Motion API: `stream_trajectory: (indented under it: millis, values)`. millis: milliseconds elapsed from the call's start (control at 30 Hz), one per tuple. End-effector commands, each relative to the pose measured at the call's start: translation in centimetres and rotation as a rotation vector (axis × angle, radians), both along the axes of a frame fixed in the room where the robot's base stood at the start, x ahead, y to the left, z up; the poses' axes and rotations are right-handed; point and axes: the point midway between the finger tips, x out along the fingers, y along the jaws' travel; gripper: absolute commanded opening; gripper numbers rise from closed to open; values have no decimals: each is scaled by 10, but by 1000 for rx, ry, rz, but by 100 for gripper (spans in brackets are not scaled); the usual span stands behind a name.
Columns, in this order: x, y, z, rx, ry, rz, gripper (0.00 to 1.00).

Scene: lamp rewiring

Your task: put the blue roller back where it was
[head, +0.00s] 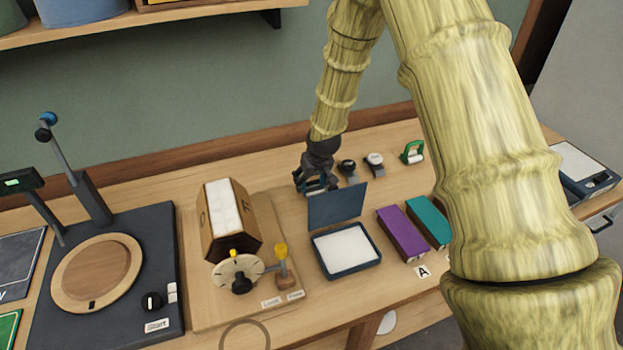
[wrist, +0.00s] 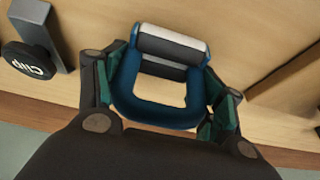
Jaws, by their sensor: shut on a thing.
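The blue roller (wrist: 122,85) has a blue U-shaped handle and a white and grey cylinder. In the wrist view it lies between the fingers of my gripper (wrist: 165,88), which is shut on its handle. The cylinder points away from my palm. In the head view my gripper (head: 317,183) is low over the back of the bench, behind the upright blue lid (head: 337,205). There the roller is mostly hidden by the fingers. I cannot tell whether it touches the wood.
Two small clips (head: 347,167) (head: 374,161) and a green roller (head: 412,152) stand in a row to the right. A white pad tray (head: 346,251), purple box (head: 402,233) and teal box (head: 428,221) are in front. A wooden drum (head: 228,218) stands to the left.

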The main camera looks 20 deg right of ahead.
Motion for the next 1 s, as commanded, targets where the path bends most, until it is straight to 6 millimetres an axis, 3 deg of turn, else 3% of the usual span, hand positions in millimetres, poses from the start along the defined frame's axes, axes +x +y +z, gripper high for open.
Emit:
stream_trajectory:
  millis: [467, 500, 600, 1000]
  values:
    - [0, 0, -9, 0, -2, 0, 46]
    - [0, 0, -9, 0, -2, 0, 71]
    - [0, 0, -8, 0, -2, 0, 89]
    - [1, 0, -6, 0, -2, 0, 90]
